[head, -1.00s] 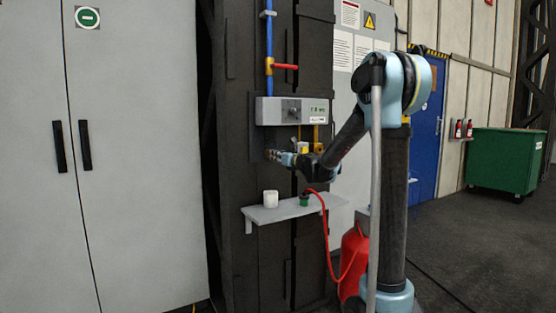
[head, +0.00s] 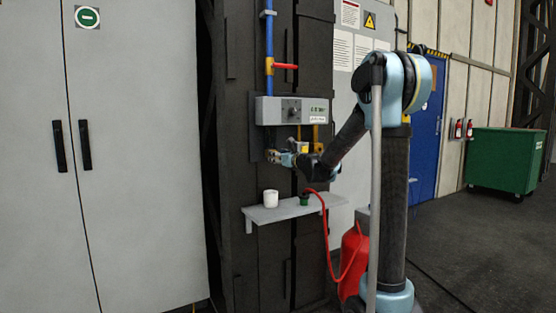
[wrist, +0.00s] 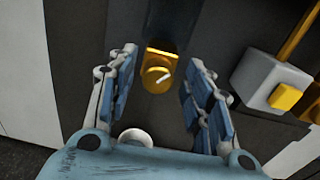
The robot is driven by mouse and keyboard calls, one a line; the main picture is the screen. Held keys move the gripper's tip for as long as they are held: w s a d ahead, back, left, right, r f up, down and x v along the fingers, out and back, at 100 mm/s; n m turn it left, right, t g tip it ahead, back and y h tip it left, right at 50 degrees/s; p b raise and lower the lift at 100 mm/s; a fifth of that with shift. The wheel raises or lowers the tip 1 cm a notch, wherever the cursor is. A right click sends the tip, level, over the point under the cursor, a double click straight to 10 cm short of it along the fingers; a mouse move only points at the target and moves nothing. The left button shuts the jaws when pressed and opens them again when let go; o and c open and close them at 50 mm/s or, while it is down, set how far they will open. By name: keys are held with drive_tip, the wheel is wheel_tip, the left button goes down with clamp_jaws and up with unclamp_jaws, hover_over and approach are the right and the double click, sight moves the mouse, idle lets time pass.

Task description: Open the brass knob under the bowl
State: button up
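The brass knob (wrist: 157,78) shows in the wrist view as a round yellow-gold piece with a pale mark, on a brass fitting against the dark panel. My gripper (wrist: 160,62) is open, with one blue-padded finger on each side of the knob in that view. I see no contact, and the depth gap is hard to judge. In the head view my gripper (head: 273,156) is at the dark column, below the grey control box, and the knob cannot be made out there. I cannot identify a bowl. A white cup (head: 271,198) stands on the shelf below.
The grey control box (head: 291,110) sits above my gripper. A white block with a yellow button (wrist: 285,97) is close on the right. The shelf (head: 262,214) below also carries a green-based item with a red hose (head: 327,225). A blue pipe with a red lever (head: 286,66) is above.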

drive_tip(key=v, duration=1.2)
idle(0.4)
